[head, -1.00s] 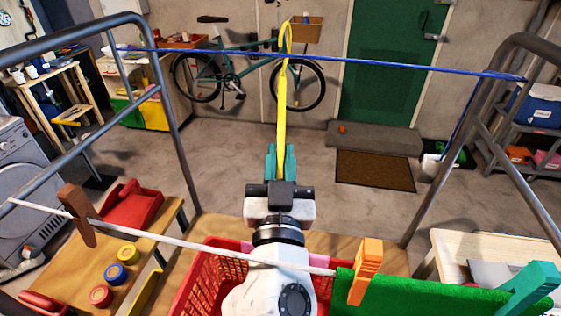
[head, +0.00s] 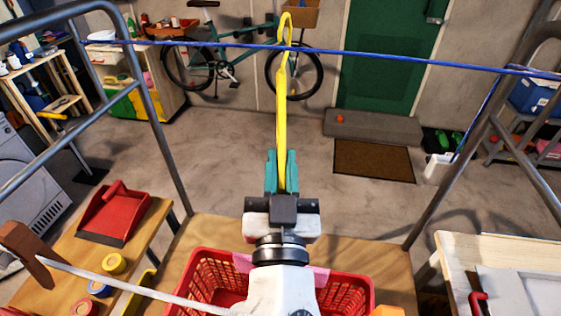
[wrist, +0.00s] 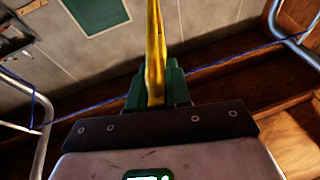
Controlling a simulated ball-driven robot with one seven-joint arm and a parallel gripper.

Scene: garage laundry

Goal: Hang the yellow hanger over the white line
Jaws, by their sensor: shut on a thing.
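The yellow hanger (head: 281,115) stands upright in my gripper (head: 281,170), seen nearly edge-on, with its hook at the top. The teal fingers are shut on its lower part; it also shows between them in the wrist view (wrist: 155,60). The white line (head: 130,287) runs across the lower left of the head view, on the near side of the gripper, and passes out of sight at my arm. The hanger is apart from it. A blue line (head: 420,62) crosses the picture behind the hook; I cannot tell how far behind.
Metal frame posts (head: 465,145) stand on both sides. A red basket (head: 210,275) sits below my arm. A brown peg (head: 25,255) is on the white line at left. A red dustpan (head: 115,212) and tape rolls (head: 114,264) lie on the left bench. The floor beyond is open.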

